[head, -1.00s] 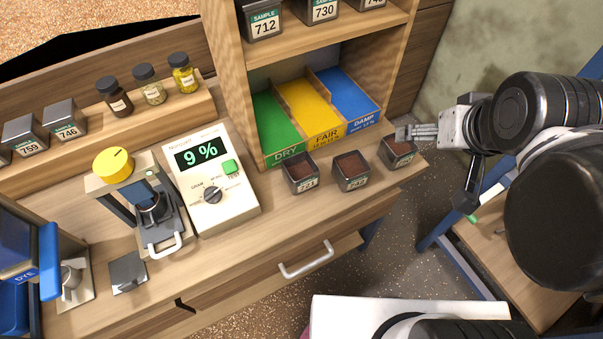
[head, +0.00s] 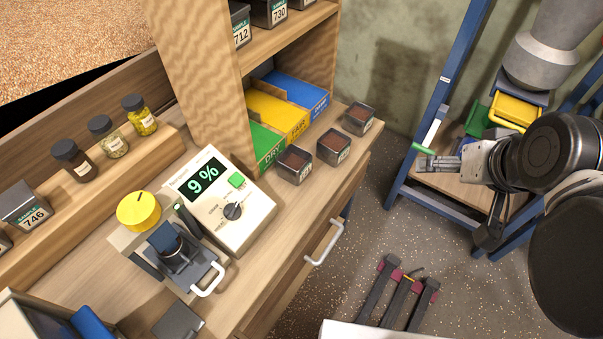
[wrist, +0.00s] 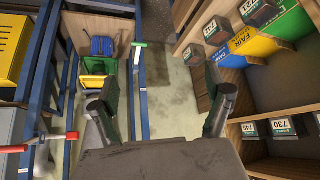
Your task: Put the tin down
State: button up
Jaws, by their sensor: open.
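Three dark square tins with brown contents stand upright on the bench's right end: the near tin (head: 293,165), the middle tin (head: 335,147) and the far tin (head: 360,119). They stand before the green DRY lane (head: 265,143), the yellow FAIR lane (head: 277,113) and the blue DAMP lane (head: 298,92), respectively. My gripper (head: 442,163) is right of the bench, clear of all three tins. In the wrist view my gripper (wrist: 160,88) has its fingers wide apart with nothing between them.
A blue-framed stand (head: 443,100) with yellow and green bins (head: 517,112) is behind my gripper. A moisture meter (head: 221,199) reads 9 %. Shelf tins (head: 272,12) sit above the lanes. Open floor (head: 355,225) lies between bench and stand.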

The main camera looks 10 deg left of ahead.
jog(key=w+a+f+n+y+b, duration=0.1)
jog(key=w+f, duration=0.2)
jog(key=n+g+y+b, duration=0.2)
jog(key=n+y+b, duration=0.95)
jog(key=b, duration=0.35)
send_near(304, 171)
jog(key=shift+a+h, duration=0.1)
jog(key=shift+h, duration=0.25)
jog(key=shift+w+a+f, duration=0.1)
jog(key=shift+a+f, duration=0.05)
jog(key=shift+a, duration=0.35)
jog(key=b+x, duration=0.2)
jog(key=x, duration=0.5)
jog(key=shift+w+a, duration=0.25)
jog(key=shift+w+b+x, duration=0.15)
jog(key=shift+b+x, duration=0.3)
jog(key=shift+x, duration=0.9)
jog(key=shift+w+b+x, duration=0.2)
jog(key=shift+b+x, duration=0.2)
jog(key=shift+x, duration=0.9)
jog(key=shift+d, duration=0.15)
jog(key=c, duration=1.5)
jog(key=shift+r, duration=0.25)
